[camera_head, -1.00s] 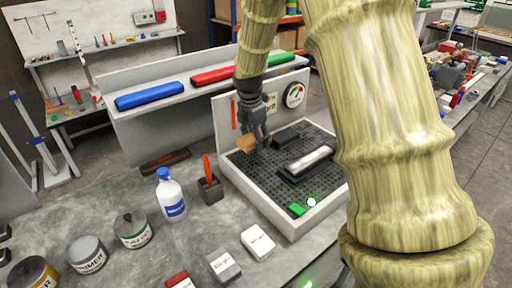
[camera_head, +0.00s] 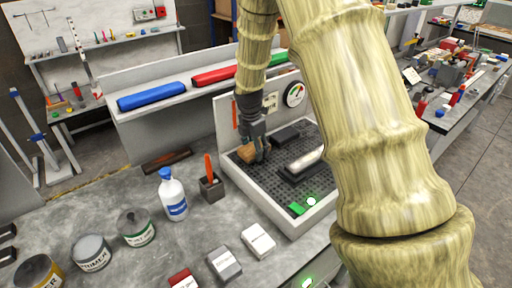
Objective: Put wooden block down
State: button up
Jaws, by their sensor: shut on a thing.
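The wooden block (camera_head: 246,153) is a small tan piece at the left rear of the black perforated bed of the spray booth tray (camera_head: 262,194). My gripper (camera_head: 257,155) points down and is shut on the block. The block is low, at or just above the bed; I cannot tell whether it touches. The fingers hide part of it.
A dark block (camera_head: 286,136) and a dark holder with a pale bar (camera_head: 305,161) lie on the bed to the right. My arm hides the tray's right side.

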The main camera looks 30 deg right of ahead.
jog(key=shift+f, duration=0.4)
jog(key=o, duration=1.3)
jog(key=shift+f, duration=0.1)
jog(key=shift+r+b, duration=0.2)
jog(key=shift+b, duration=0.4)
jog(key=r+b, duration=0.1)
jog(key=r, duration=0.2)
jog(key=a+r+b, duration=0.1)
jog(key=r, duration=0.7)
jog(key=shift+s+a+r+b, duration=0.1)
jog(key=shift+s+a+b, duration=0.05)
jog(key=shift+s+b, duration=0.25)
